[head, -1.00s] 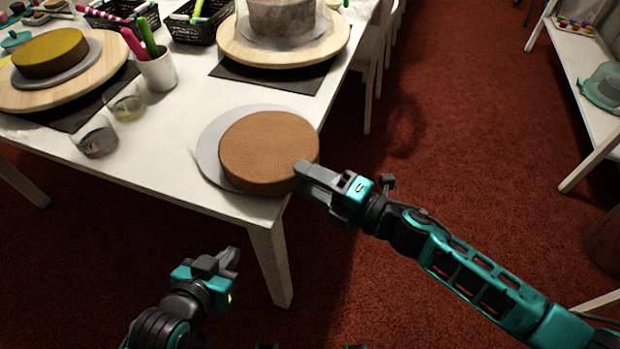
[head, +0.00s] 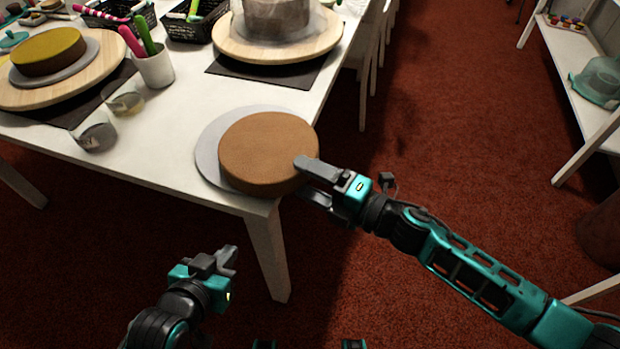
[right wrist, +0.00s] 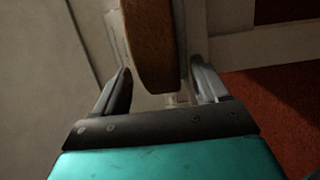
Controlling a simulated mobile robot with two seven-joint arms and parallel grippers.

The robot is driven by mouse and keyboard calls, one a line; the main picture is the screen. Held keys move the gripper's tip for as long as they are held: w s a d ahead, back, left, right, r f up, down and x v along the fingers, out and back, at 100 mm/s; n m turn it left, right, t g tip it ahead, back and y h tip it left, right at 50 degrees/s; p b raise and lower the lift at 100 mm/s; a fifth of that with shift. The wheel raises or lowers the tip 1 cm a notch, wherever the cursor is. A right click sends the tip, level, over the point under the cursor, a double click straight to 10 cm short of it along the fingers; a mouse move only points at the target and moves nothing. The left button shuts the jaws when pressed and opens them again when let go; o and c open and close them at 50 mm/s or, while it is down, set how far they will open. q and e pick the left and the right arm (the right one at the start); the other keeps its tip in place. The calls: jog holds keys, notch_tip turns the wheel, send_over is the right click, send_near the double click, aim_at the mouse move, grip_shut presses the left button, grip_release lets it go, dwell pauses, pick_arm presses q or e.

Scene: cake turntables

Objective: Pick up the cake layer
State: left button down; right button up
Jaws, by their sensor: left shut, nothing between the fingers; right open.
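The brown cake layer (head: 262,150) lies on a grey round board (head: 208,155) at the near right corner of the white table. It overhangs the board on the right. My right gripper (head: 304,178) is open at the cake layer's right edge. One finger reaches over the top rim and the other is lower, by the table edge. In the right wrist view the cake layer (right wrist: 152,45) shows between the two spread fingers (right wrist: 165,80), with a gap visible on each side. My left gripper (head: 232,256) is shut and empty, in front of the table and below its top.
The white table (head: 190,105) holds two glass bowls (head: 95,135), a cup of tools (head: 154,68) and wooden turntables with cakes (head: 335,40) (head: 10,95). A white shelf (head: 580,80) stands at right. Red carpet between is clear.

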jog(key=shift+o, duration=0.2)
jog(key=v, duration=1.3)
jog(key=shift+a, duration=0.1)
